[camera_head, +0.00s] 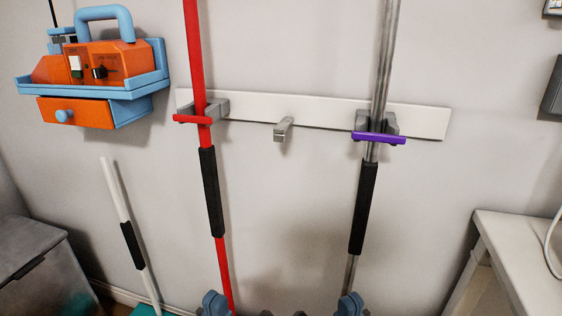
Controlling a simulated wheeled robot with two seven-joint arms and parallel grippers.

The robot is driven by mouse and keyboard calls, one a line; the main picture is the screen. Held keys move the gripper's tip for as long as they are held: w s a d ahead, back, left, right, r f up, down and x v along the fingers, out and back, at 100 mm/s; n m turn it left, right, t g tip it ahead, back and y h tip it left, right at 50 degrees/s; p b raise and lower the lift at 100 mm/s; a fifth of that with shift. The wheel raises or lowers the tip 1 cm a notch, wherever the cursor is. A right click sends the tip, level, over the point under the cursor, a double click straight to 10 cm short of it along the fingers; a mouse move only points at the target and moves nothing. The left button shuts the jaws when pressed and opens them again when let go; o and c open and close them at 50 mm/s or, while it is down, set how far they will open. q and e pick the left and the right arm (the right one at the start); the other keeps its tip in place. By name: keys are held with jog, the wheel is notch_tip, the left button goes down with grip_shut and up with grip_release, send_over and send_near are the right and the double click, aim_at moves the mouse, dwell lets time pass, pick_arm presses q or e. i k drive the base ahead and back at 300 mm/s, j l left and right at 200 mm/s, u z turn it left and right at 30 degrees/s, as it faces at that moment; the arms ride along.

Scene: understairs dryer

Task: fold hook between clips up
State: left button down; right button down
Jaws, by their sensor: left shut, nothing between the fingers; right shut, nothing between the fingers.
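The small grey hook (284,129) is on the white wall rail (330,112), between two clips. It juts out from the rail towards me, with its blunt end low in the picture. The left clip (217,106) is grey with a red bar and holds a red pole. The right clip (390,126) is grey with a purple bar and holds a metal pole. My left gripper (213,303) and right gripper (350,304) show only in part at the bottom edge, well below the hook. Both are shut and empty; their lower parts are cut off.
The red pole (195,55) and metal pole (385,55), with black grips, stand either side of the hook. Bare wall lies below it. An orange and blue toolbox shelf (105,80) hangs left. A white pole (116,190) leans left; a white table (500,230) is right.

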aim_at(281, 128)
jog(key=k+z, duration=0.2)
jog(key=k, duration=0.25)
jog(key=k+l+z, duration=0.25)
jog(key=k, duration=0.25)
jog(key=j, duration=0.1)
